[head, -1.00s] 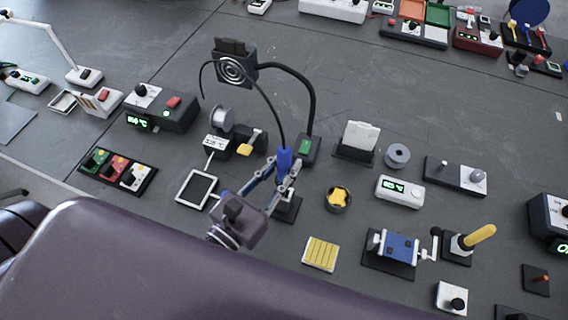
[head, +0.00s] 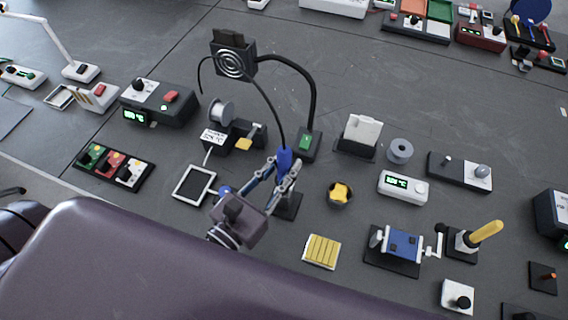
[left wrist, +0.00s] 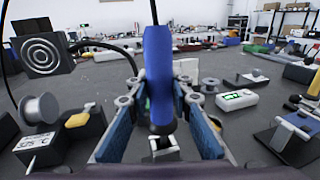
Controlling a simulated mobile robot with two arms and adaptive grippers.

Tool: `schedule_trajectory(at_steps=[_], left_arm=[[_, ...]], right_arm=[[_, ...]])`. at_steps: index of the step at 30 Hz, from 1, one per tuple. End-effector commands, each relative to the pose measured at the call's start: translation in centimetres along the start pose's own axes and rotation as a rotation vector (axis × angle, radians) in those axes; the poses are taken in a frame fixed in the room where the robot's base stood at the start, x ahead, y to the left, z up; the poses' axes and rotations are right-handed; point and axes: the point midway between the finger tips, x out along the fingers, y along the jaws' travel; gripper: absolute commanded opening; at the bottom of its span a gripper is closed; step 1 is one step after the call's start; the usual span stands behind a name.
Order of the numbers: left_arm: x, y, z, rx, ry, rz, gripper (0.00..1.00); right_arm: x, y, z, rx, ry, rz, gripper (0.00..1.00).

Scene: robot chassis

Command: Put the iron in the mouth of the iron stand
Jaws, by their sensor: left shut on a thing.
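The iron has a blue handle (head: 284,158) and a thin black cable. My left gripper (head: 286,168) is shut on this handle. In the left wrist view the handle (left wrist: 159,75) stands nearly upright between the fingers of the gripper (left wrist: 157,98). The iron's tip is hidden. A small dark block (head: 289,208), which looks like the iron stand, sits on the floor below and just behind the gripper. Its mouth is covered by the fingers in the head view. A pale part of it (left wrist: 164,143) shows below the handle in the left wrist view. My right gripper is not in view.
A fume fan (head: 232,58) on a bent black arm stands behind the gripper. Left of it are a station with a wire spool (head: 221,110) and a framed pad (head: 194,184). A brass-coloured cleaner pot (head: 340,193) and a yellow sponge (head: 322,251) lie to the right.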

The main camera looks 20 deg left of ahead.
Motion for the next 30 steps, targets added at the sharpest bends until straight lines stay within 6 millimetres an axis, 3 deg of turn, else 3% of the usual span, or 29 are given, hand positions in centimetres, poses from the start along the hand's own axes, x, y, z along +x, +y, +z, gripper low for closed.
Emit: schedule_trajectory(at_steps=[30], left_arm=[[0.0,0.0,-2.6,0.000,-0.001,0.000,0.00]], right_arm=[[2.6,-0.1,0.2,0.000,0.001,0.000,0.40]])
